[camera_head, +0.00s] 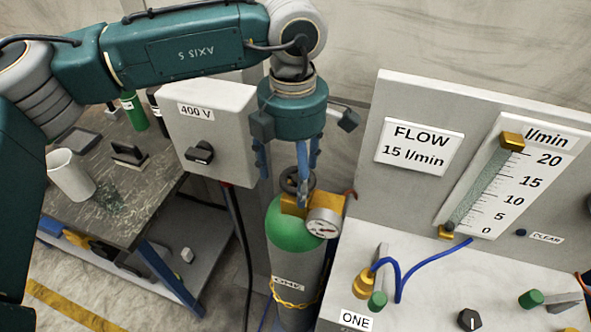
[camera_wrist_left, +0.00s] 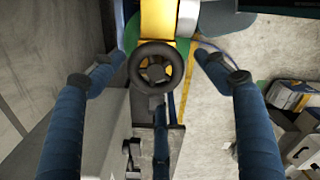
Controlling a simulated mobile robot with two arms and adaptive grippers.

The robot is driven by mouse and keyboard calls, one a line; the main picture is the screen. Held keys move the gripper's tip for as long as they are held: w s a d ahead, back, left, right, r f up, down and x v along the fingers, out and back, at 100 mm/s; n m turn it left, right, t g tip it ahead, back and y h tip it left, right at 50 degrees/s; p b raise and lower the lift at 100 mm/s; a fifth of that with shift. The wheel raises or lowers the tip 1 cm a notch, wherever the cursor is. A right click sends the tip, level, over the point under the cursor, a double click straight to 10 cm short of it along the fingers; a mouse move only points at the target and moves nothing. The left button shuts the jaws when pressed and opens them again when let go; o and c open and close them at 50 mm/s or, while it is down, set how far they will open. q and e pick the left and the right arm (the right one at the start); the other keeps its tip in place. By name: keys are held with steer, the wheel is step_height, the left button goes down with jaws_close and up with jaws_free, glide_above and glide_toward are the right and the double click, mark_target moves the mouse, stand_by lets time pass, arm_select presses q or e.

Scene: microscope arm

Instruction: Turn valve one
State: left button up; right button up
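A label "ONE" (camera_head: 356,320) sits on the light bench at lower right, beside a small valve with a brass fitting (camera_head: 363,284), green end (camera_head: 377,300) and grey lever (camera_head: 380,258). A green-topped gas cylinder (camera_head: 290,232) stands left of the bench. It has a dark handwheel (camera_head: 297,181) and a brass regulator with a round gauge (camera_head: 323,223). My left gripper (camera_head: 284,172) points down above the handwheel. In the left wrist view, its blue fingers (camera_wrist_left: 158,70) are spread, with the wheel (camera_wrist_left: 155,68) seen between them. Contact cannot be told. My right gripper is not in view.
A grey "400 V" box (camera_head: 215,120) with a black knob stands left of the gripper. The flow panel (camera_head: 400,110) with "15 l/min" sign and scale tube (camera_head: 485,190) stands right. A blue hose (camera_head: 435,258) crosses the bench. A workbench (camera_head: 125,205) is at left.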

mark_target(293, 179)
arm_select(q)
steer(key=shift+w+d+r, duration=0.1)
steer(key=shift+r, duration=0.2)
step_height(293, 179, up, 12)
steer(key=shift+f, duration=0.25)
